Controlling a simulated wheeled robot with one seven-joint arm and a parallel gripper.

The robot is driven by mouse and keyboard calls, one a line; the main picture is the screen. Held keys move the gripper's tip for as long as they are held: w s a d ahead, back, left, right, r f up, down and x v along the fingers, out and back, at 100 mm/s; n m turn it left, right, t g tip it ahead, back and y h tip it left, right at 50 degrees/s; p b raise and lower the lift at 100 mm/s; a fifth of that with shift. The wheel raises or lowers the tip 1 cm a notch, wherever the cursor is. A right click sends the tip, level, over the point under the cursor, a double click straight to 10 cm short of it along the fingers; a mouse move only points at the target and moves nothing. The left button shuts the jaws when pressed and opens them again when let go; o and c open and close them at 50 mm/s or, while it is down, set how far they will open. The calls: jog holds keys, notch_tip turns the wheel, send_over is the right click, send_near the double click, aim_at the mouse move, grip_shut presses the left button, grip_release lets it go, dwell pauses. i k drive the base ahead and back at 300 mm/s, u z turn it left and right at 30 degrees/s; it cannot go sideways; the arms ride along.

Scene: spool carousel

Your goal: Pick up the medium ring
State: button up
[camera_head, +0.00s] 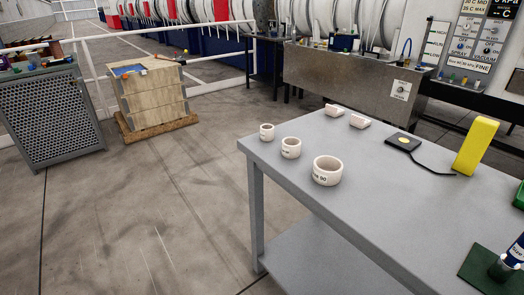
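Three white, cup-like rings stand in a row along the left edge of the grey table (400,205) in the head view. The medium ring (291,150) is the middle one in size and place. The small ring (267,133) stands behind it to the left. The large ring (327,174), with dark print on its side, stands in front of it to the right. The three stand apart from each other. The print on the two smaller ones is too small to read. My gripper is not in this view.
Two small white blocks (334,111) (360,122) lie toward the table's back. A black pad (403,142) with a cable lies near an upright yellow object (476,146). A dark green mat (482,269) bears a bottle at the front right. The table's middle is clear.

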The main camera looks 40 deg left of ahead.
aim_at(291, 148)
jog(key=u, duration=2.5)
jog(key=k, duration=1)
jog(key=z, duration=0.8)
jog(key=i, duration=1)
